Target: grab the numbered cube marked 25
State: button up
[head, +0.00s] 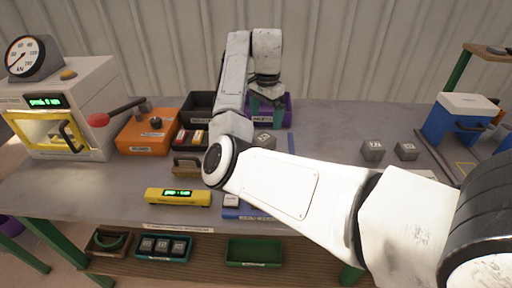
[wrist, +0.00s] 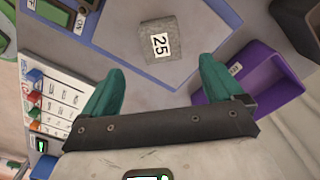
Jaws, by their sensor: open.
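A purple bin (wrist: 250,75) stands close to the right finger. A white chart with coloured tabs (wrist: 65,100) lies left. A press (head: 62,110) stands left, and a blue box (head: 462,118) far right.

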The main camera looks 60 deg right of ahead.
aim_at(264, 137)
jog(key=f, duration=1)
jog(key=shift+w+a+f+p, duration=0.15)
jog(key=shift+w+p, duration=0.05)
jog(key=shift+p, duration=0.15)
jog(key=shift+c, duration=0.3)
jog(key=c, duration=1.4)
jog(key=shift+c, duration=0.2)
